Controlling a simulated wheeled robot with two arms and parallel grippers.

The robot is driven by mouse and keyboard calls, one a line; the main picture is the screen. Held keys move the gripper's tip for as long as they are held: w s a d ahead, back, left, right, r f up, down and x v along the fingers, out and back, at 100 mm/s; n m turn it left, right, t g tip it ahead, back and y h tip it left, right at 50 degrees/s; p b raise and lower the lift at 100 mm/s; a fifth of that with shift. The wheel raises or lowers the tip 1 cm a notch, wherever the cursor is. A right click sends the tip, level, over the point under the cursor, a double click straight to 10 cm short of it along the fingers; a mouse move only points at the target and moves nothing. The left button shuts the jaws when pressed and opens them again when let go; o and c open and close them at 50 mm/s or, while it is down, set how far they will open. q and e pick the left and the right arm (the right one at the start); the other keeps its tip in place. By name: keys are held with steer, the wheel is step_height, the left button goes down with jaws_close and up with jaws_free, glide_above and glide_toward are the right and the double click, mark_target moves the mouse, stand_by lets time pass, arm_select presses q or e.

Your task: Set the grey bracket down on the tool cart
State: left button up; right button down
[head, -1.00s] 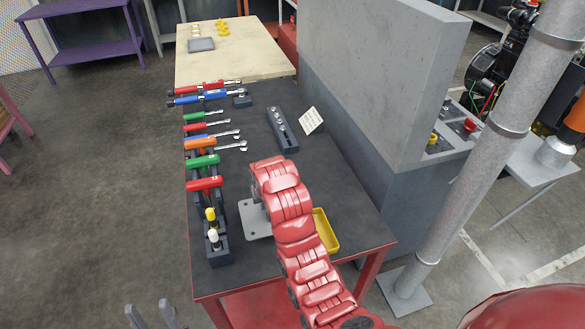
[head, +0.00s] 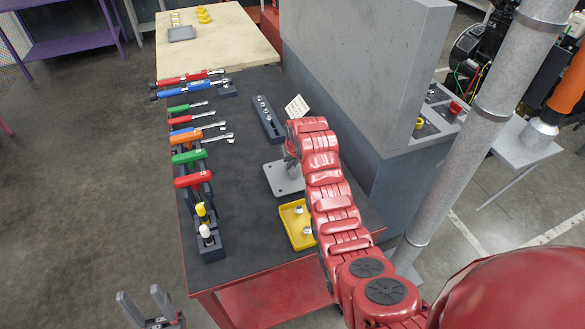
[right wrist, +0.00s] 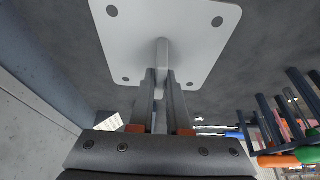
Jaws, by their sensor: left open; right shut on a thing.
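The grey bracket (head: 284,178), a flat plate with corner holes and a narrow upright rib, is over the tool cart (head: 245,215), behind the yellow tray. My right gripper (head: 291,158), partly hidden by its own red arm, is shut on the bracket's rib. In the right wrist view the fingers (right wrist: 162,105) pinch the rib and the plate (right wrist: 165,40) lies beyond their tips. I cannot tell whether the plate touches the cart top. My left gripper (head: 147,308) is open and empty, low in front of the cart's near left corner.
The yellow tray (head: 288,228) holds small metal parts. Along the cart's left side lie several wrenches and screwdrivers (head: 190,140). A dark block with sockets (head: 268,118) and a white card (head: 297,107) are at the back. A grey wall panel (head: 365,80) and a pipe (head: 480,150) stand right.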

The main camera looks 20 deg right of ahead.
mark_target(292, 170)
steer(key=shift+w+d, duration=0.15)
steer(key=shift+d, duration=0.05)
step_height(292, 170, down, 3)
steer(key=shift+d+r+p, duration=0.1)
steer(key=shift+p, duration=1.15)
steer(key=shift+f, duration=0.3)
steer(key=shift+f, duration=0.1)
steer(key=c, duration=0.9)
jaws_free()
